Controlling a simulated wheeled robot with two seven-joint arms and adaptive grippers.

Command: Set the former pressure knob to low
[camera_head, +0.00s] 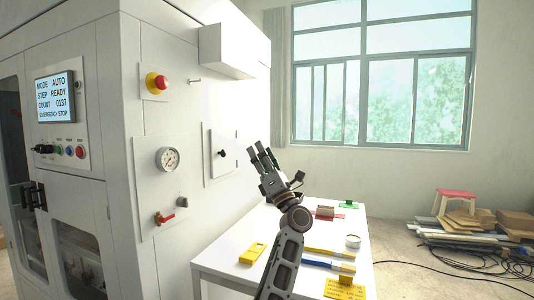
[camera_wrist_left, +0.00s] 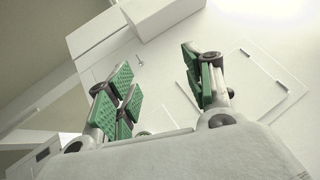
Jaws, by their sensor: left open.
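The white former machine (camera_head: 110,190) fills the left of the head view. On its side plate are a round pressure gauge (camera_head: 168,158) and, below it to the right, a small grey knob (camera_head: 182,202), likely the pressure knob; its setting is too small to read. My left gripper (camera_head: 262,158) is open and empty, raised above the table to the right of the knob and apart from it. In the left wrist view, its green-padded fingers (camera_wrist_left: 165,85) are spread in front of the white machine side. The knob cannot be made out there. My right gripper is not in view.
A red lever valve (camera_head: 164,218) sits close below the knob. A hatch panel with a black latch (camera_head: 222,153) and an emergency stop button (camera_head: 157,83) are on the same wall. A white table (camera_head: 225,262) holds a yellow tool (camera_head: 252,252) and other items.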

